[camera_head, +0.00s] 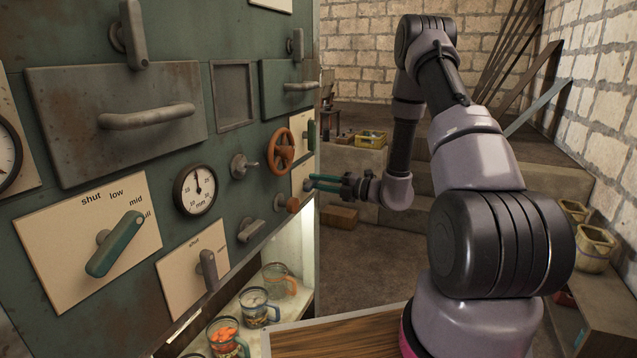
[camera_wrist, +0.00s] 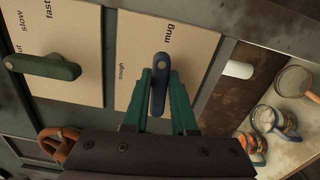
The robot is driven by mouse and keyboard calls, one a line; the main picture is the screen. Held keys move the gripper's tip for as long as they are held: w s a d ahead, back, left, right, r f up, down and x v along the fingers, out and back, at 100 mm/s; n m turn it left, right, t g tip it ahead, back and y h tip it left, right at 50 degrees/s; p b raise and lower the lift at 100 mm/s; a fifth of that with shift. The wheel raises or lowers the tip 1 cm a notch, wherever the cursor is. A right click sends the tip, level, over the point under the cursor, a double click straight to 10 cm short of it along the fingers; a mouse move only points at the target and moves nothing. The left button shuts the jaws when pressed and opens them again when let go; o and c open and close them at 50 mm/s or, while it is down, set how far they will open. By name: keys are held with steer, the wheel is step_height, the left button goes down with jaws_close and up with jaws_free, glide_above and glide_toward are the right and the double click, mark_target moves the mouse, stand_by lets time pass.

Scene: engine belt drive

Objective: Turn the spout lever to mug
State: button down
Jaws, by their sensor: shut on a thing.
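The spout lever (camera_wrist: 158,98) is a dark blue handle on a cream plate (camera_wrist: 133,35) in the wrist view. The plate carries the word "mug" beyond the lever's upper end and a second word, hard to read, to its left. The lever lies upright in that picture, its upper end near "mug". My gripper (camera_wrist: 160,75) has its two green fingers shut on the lever, one on each side. In the head view my gripper (camera_head: 325,184) reaches the right end of the green panel, against a cream plate (camera_head: 299,177). The lever is hard to make out there.
A dark green lever (camera_wrist: 42,67) on a "slow/fast" plate is to the left in the wrist view. An orange handwheel (camera_head: 281,149) and a round orange knob (camera_head: 293,205) are near my gripper. Several glass mugs, one with an orange handle (camera_head: 279,279), stand on the lit shelf below.

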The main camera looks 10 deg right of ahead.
steer(key=shift+f+m, duration=0.15)
steer(key=shift+m, duration=0.45)
steer(key=c, duration=0.7)
jaws_free()
steer(key=shift+d, duration=0.1)
steer(key=v, duration=1)
steer(key=shift+s+d, duration=0.25)
steer(key=shift+d, duration=0.05)
